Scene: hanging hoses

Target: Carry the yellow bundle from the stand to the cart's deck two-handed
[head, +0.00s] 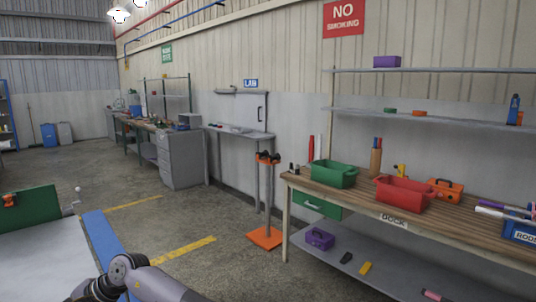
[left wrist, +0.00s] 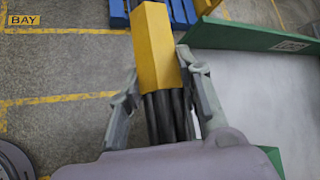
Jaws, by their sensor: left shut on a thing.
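The yellow bundle (left wrist: 153,42) shows in the left wrist view as a yellow sleeve around several dark hoses. My left gripper (left wrist: 158,64) is shut on it, one finger on each side. The cart's pale deck (left wrist: 270,85) lies to the right of the bundle, with a green edge. In the head view, a pale deck (head: 45,262) with a green end panel (head: 30,215) is at lower left. The bundle and both grippers are out of the head view. My right gripper is not seen.
An orange-based stand (head: 265,238) with an empty-looking top is beside the workbench (head: 395,219). The bench holds a green bin (head: 334,174) and a red bin (head: 403,192). A blue slatted item (left wrist: 118,13) is on the floor. Open floor lies between the deck and benches.

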